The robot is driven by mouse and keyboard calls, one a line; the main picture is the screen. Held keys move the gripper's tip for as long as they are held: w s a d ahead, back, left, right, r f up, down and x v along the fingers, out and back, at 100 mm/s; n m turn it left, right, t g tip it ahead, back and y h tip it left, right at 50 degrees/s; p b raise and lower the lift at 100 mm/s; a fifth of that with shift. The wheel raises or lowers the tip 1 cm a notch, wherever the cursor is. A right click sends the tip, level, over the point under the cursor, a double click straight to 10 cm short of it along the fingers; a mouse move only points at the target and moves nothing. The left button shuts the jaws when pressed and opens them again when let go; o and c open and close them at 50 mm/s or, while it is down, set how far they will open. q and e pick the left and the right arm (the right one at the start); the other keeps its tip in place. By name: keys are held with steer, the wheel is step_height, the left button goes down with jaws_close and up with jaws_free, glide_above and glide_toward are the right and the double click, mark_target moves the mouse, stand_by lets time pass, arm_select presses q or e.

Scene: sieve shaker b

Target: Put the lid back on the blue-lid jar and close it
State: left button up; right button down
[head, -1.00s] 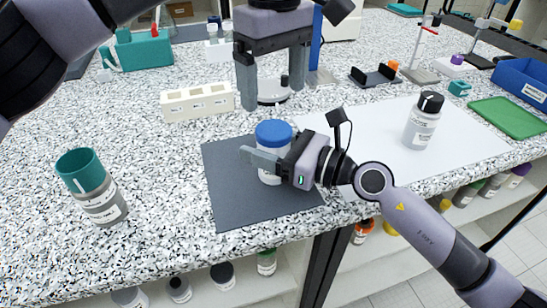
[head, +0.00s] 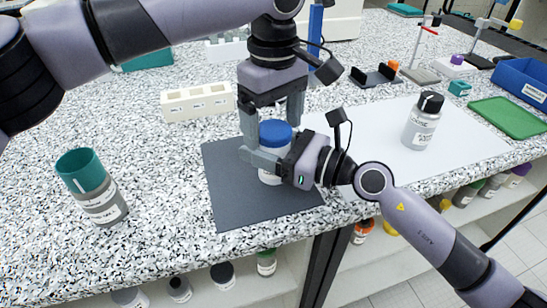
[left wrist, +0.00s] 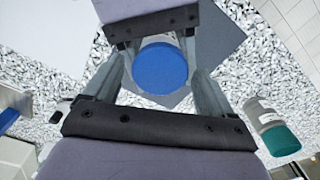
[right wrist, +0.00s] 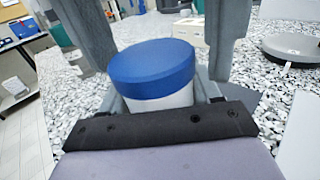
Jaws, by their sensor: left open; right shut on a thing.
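The white jar (head: 268,178) stands upright on the dark grey mat (head: 230,205), with its blue lid (head: 275,134) sitting on top. The lid also shows in the left wrist view (left wrist: 162,66) and the right wrist view (right wrist: 152,62). Whether the lid is screwed tight I cannot tell. My right gripper (head: 268,163) is shut on the jar's body from the right side. My left gripper (head: 270,138) points down over the jar, open, with its fingers on either side of the lid. In the left wrist view the lid lies between those fingers, with gaps.
A grey jar with a teal top (head: 90,187) stands at the left. A white rack (head: 198,102) is behind the mat. A black-capped bottle (head: 422,120) stands on the white sheet (head: 375,150) at the right.

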arm_select(q)
steer(key=shift+f, duration=0.35)
steer(key=c, duration=1.1)
steer(key=shift+m, duration=1.7)
steer(key=o, duration=1.2)
steer(key=shift+r, duration=2.3)
steer(key=shift+c, duration=0.5)
